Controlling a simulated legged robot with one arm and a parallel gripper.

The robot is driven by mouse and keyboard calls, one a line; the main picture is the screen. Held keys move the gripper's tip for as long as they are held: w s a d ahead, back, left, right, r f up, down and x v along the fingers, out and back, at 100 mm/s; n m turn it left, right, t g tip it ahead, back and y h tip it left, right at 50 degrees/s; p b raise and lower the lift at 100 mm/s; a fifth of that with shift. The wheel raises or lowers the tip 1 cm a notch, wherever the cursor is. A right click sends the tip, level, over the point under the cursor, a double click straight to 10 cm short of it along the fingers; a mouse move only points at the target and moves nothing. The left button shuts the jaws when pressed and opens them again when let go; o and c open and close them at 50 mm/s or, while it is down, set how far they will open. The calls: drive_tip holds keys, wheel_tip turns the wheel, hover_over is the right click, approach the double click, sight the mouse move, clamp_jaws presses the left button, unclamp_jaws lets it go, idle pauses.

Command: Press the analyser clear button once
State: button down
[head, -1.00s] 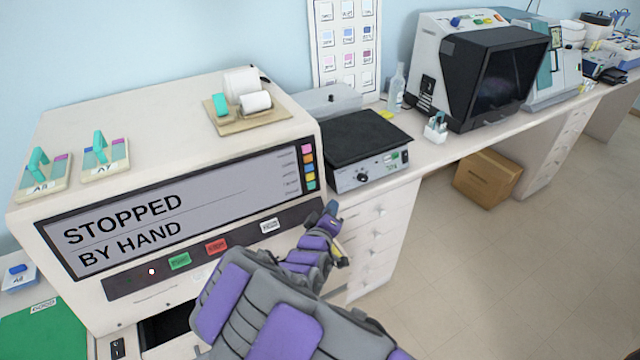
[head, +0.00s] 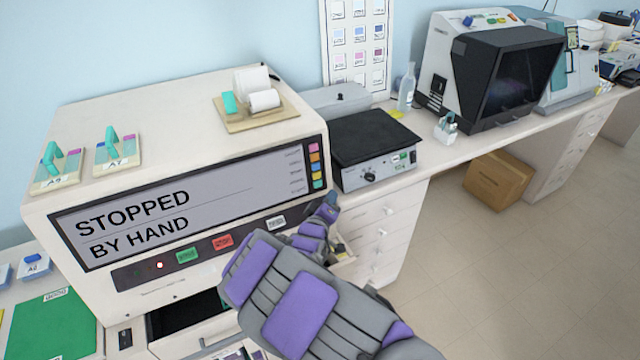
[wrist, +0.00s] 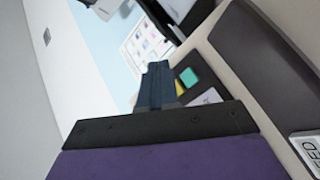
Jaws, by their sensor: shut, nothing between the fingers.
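The analyser (head: 175,130) is a large cream box at left; its screen (head: 185,205) reads "STOPPED BY HAND". Its dark button strip (head: 135,277) carries a green button (head: 187,255), a red button (head: 222,242) and a white button (head: 276,223). Their labels are too small to read surely, so I cannot tell which is clear. My gripper (head: 331,200) is by the right end of the strip, right of the white button. In the wrist view its dark fingers (wrist: 156,85) are together and empty. I see no contact with a button, but my arm hides part of the front.
A black-topped hotplate (head: 375,140) stands on the bench just right of my gripper. Slide holders (head: 117,150) and a paper roll stand (head: 262,112) sit on the analyser. An open dark bay (head: 185,312) is below the strip. A cardboard box (head: 497,180) is under the bench.

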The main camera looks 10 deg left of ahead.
sight(318, 184)
drive_tip(key=w+a+p, duration=0.1)
drive_tip(key=w+a, duration=0.1)
drive_tip(key=shift+w+a+f+p, duration=0.15)
drive_tip(key=shift+w+f+p, duration=0.2)
drive_tip(key=shift+w, duration=0.05)
drive_tip(key=shift+a, duration=0.35)
drive_tip(key=shift+d, duration=0.25)
idle(0.4)
drive_tip(key=shift+a, duration=0.15)
drive_tip(key=shift+w+a+f+p, duration=0.1)
drive_tip(key=shift+w+a+p, duration=0.2)
drive_tip(key=shift+w+p, duration=0.4)
idle(1.5)
drive_tip(key=shift+s, duration=0.2)
drive_tip(key=shift+s+d+p, duration=0.35)
drive_tip(key=shift+s+d, duration=0.05)
drive_tip(key=shift+s, duration=0.15)
